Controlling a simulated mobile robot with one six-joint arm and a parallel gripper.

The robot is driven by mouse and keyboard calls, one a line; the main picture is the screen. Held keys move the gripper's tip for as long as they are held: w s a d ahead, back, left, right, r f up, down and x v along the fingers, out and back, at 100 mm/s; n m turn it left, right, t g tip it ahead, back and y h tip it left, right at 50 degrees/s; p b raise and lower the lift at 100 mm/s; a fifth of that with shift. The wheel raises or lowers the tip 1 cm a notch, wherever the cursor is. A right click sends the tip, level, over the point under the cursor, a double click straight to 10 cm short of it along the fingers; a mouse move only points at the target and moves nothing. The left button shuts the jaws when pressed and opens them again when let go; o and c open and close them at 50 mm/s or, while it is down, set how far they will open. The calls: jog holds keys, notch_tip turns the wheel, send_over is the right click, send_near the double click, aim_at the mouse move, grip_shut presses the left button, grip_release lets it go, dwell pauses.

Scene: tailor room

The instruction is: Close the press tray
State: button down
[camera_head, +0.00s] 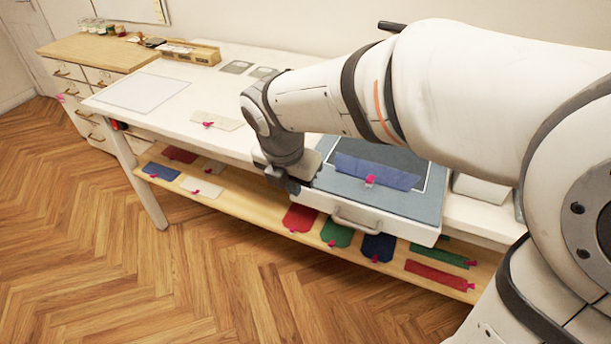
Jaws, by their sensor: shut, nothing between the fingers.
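The press tray (408,208) is a shallow white drawer with a grey-blue padded surface and a bar handle (356,222) on its front. It sticks out past the front edge of the white table. My gripper (289,186) is shut and empty at the tray's left front corner, pointing down. I cannot tell whether it touches the tray. My arm crosses above the tray and hides its back part.
The white table (180,103) carries a pale sheet, a tagged cloth piece (215,121) and a wooden box (190,54). A lower shelf (255,212) under the tray holds several coloured cloth pieces. A drawer cabinet (98,52) stands at the far left. The floor in front is clear.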

aim_at(304, 196)
jog(key=shift+n, duration=0.4)
jog(key=w+f, duration=0.1)
jog(key=f, duration=0.2)
jog(key=w+d+f, duration=0.1)
jog(key=w+f, duration=0.1)
jog(key=f, duration=0.1)
jog(key=w+f, duration=0.2)
jog(key=f, duration=0.2)
jog(key=shift+d, duration=0.15)
jog(key=shift+w+d, duration=0.2)
jog(key=shift+w, duration=0.35)
